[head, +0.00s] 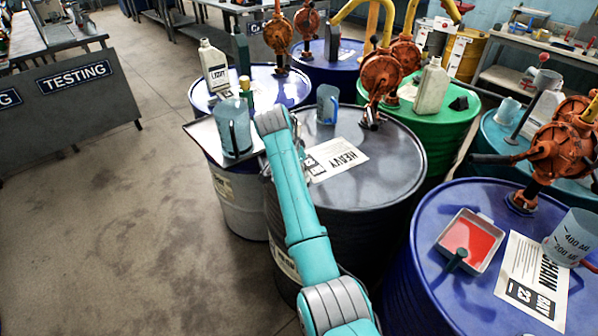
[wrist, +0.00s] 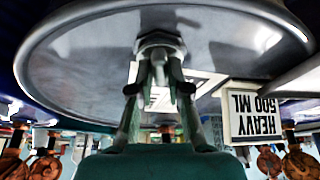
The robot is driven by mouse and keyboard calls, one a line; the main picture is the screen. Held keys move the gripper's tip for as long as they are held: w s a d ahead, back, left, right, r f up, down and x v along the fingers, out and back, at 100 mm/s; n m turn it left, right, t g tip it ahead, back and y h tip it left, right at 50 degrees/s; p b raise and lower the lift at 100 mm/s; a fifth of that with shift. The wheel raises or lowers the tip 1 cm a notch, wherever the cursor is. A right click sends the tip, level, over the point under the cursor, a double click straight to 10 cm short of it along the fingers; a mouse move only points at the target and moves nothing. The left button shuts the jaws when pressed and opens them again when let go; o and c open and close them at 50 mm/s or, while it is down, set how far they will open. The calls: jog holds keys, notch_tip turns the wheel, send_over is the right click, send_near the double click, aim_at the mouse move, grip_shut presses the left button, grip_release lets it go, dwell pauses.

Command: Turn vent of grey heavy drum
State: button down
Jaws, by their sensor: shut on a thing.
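The grey heavy drum (head: 385,165) stands in the middle of the head view, with a "HEAVY" sheet (head: 335,158) on its lid. In the wrist view its grey lid (wrist: 85,60) fills the upper part. The vent (wrist: 158,42) is a metallic hex fitting near the middle of that view. My gripper (wrist: 160,78) has its fingers closed on the vent. In the head view my teal arm reaches over the drum's left side and hides the vent and my fingers.
A blue measuring jug (head: 327,104) and an orange pump (head: 385,80) stand on the drum's far side. A tray (head: 203,131) with a jug (head: 234,128) is close on the left. A blue drum (head: 440,215) is at right. Open floor lies left.

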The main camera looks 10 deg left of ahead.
jog(key=c, duration=1.1)
grip_release()
jog(key=v, duration=1.2)
